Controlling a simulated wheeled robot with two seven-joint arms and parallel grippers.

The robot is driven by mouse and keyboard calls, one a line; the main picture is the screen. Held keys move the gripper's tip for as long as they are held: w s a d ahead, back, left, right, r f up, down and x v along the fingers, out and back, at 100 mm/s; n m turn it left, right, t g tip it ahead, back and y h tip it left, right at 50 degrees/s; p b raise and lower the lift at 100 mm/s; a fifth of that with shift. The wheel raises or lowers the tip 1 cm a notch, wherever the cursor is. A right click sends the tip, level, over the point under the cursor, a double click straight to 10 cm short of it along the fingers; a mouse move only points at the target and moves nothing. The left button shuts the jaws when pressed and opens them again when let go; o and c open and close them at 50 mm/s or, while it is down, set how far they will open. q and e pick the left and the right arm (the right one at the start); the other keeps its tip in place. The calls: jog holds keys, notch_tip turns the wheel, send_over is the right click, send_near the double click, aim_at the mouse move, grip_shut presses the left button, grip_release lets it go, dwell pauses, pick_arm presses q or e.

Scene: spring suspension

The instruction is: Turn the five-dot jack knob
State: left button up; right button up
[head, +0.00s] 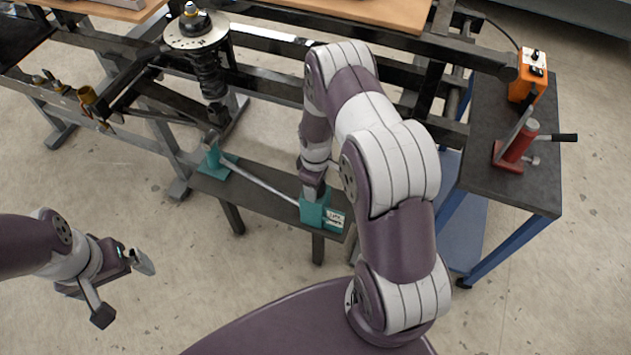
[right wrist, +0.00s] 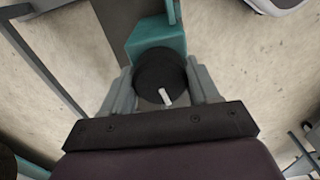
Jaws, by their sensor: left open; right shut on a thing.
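In the right wrist view a dark round knob (right wrist: 158,72) with a white pointer mark sits beside a teal block (right wrist: 150,38). My right gripper (right wrist: 162,92) is shut on the knob, one finger on each side. In the head view the right gripper (head: 312,188) reaches down onto the teal block (head: 313,213) at the right end of a low dark bench. The block bears a small white label (head: 335,217), too small to read. The knob is hidden there by the gripper, and no dots can be made out. My left gripper (head: 123,287) is open and empty over the floor.
A rod (head: 255,184) runs from the block to a teal stand (head: 214,162) on the bench (head: 255,207). A spring strut (head: 205,70) stands behind on a dark frame. At right, a cart (head: 500,165) holds a red jack (head: 517,150) and an orange box (head: 527,85).

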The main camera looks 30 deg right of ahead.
jog(key=n, duration=0.3)
jog(key=shift+r+n+p, duration=0.1)
jog(key=shift+n+p, duration=0.2)
jog(key=shift+n, duration=0.1)
jog(key=n, duration=0.4)
jog(key=shift+w+n+p, duration=0.1)
jog(key=shift+n+p, duration=0.2)
jog(key=n, duration=0.4)
jog(key=shift+w, duration=0.1)
jog(key=shift+n+p, duration=0.35)
jog(key=shift+n, duration=1.85)
jog(key=o, duration=1)
notch_tip(320, 180, up, 13)
jog(key=shift+f+p, duration=0.2)
jog(key=shift+p, duration=0.2)
